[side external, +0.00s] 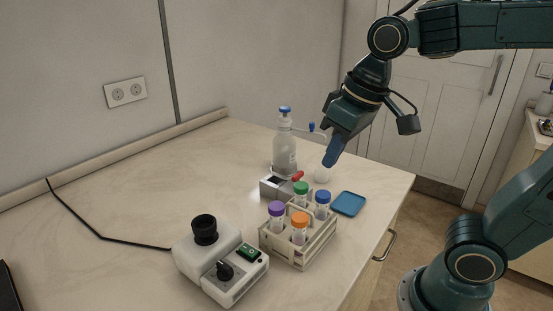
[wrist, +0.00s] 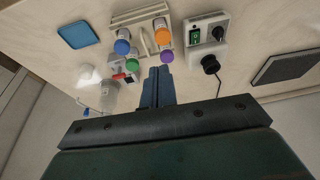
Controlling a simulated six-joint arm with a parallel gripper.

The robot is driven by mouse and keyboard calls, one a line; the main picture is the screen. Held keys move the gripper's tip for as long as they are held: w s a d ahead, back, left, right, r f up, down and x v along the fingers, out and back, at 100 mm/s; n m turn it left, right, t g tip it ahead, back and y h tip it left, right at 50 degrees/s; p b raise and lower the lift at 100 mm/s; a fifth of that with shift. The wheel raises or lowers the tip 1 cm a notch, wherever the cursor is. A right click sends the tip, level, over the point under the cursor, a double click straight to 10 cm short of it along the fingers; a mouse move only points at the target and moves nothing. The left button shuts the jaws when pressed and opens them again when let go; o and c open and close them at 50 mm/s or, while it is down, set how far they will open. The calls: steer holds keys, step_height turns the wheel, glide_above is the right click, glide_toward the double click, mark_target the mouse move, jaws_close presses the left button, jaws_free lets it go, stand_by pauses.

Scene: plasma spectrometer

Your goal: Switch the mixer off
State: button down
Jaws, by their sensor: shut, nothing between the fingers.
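The mixer (side external: 215,268) is a white box at the front of the table in the side external view, with a black cup-shaped top (side external: 204,229), a green rocker switch (side external: 248,253) and a black knob (side external: 224,271). In the wrist view the mixer (wrist: 208,22) is at the upper right, with its green switch (wrist: 195,35) showing. Which way the switch is tipped is too small to tell. My gripper (side external: 330,162) is shut and empty, pointing down above the back right of the table, well away from the mixer. Its closed fingers (wrist: 158,72) show in the wrist view.
A wooden rack (side external: 300,262) with several coloured-cap tubes stands between my gripper and the mixer. Behind it are a small device with a red handle (side external: 297,176), a clear bottle (side external: 285,152) and a blue tray (side external: 348,204). A black cable (side external: 120,240) runs left.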

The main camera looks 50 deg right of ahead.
steer(key=w+a+f+g, duration=0.1)
steer(key=w+a+g, duration=0.1)
steer(key=w+a, duration=0.4)
steer(key=g, duration=0.2)
glide_above(243, 246)
steer(key=shift+f, duration=1.95)
steer(key=shift+f, duration=0.1)
step_height(243, 246, down, 14)
steer(key=shift+r, duration=0.1)
steer(key=shift+s, duration=0.2)
steer(key=shift+s+r, duration=0.15)
steer(key=shift+s, duration=0.35)
